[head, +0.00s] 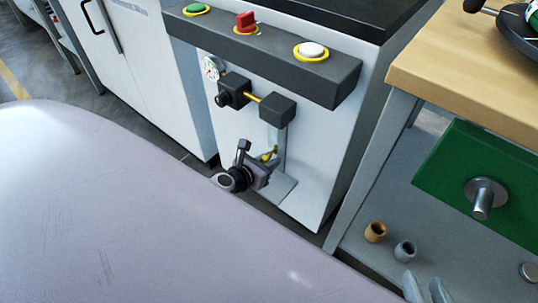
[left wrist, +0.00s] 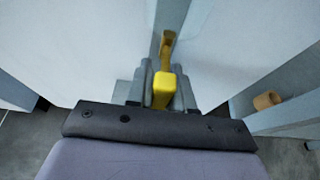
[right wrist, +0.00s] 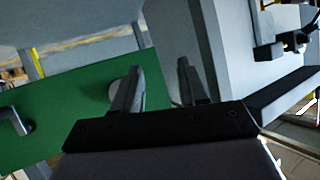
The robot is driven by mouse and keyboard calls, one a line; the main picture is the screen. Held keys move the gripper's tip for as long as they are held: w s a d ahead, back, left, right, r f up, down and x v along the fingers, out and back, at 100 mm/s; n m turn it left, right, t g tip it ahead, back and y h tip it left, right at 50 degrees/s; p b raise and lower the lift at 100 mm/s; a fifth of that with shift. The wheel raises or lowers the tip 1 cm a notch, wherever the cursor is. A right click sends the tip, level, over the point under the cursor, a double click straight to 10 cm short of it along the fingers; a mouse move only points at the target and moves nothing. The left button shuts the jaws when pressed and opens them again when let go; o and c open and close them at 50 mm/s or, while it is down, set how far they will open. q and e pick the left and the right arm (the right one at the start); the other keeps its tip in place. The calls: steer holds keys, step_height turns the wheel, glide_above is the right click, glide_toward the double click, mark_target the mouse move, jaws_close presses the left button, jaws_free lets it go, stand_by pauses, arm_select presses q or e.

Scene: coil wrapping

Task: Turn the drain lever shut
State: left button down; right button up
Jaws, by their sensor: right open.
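The drain lever has a yellow handle (left wrist: 164,92) and a brass-coloured stem low on the front of the white machine. A small part of its yellow (head: 267,156) shows in the head view, the rest being behind my left gripper (head: 263,168). In the left wrist view the fingers of my left gripper (left wrist: 163,72) lie close against both sides of the yellow handle, shut on it. My right gripper (right wrist: 160,74) is open and empty in front of the green panel. Its fingertips (head: 427,289) show at the bottom of the head view.
Above the lever are a gauge (head: 211,67), a black valve block (head: 234,90) and a ledge (head: 300,66) with green, red and white controls. At right stands a wood-topped bench (head: 450,60) with a green panel (head: 470,165). Two small cups (head: 375,231) (head: 405,250) sit on its lower shelf.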

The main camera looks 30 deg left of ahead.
steer(key=shift+f, duration=0.15)
arm_select(q)
steer(key=d+n+h+b, duration=0.1)
steer(key=n+h+b, duration=0.1)
steer(key=n, duration=0.2)
steer(key=r+n+t+h+b, duration=0.1)
steer(key=n+h+b, duration=0.1)
steer(key=n+b, duration=0.1)
steer(key=d+r+n+t+h+b, duration=0.1)
steer(key=n+h+b, duration=0.1)
steer(key=n, duration=0.3)
steer(key=shift+s+d+r+h+b, duration=0.1)
steer(key=shift+d+r+h+b, duration=0.05)
steer(key=shift+d+h+b, duration=0.2)
arm_select(e)
steer(key=shift+w+a+f+t+y, duration=0.25)
steer(key=shift+a+t+y, duration=0.1)
steer(key=shift+a+y, duration=0.15)
steer(key=shift+w+a+f+t+y, duration=0.15)
steer(key=shift+a+f+t+y, duration=0.05)
steer(key=shift+a+t+y, duration=0.2)
steer(key=shift+s+f, duration=0.1)
arm_select(q)
steer(key=c, duration=1.1)
jaws_free()
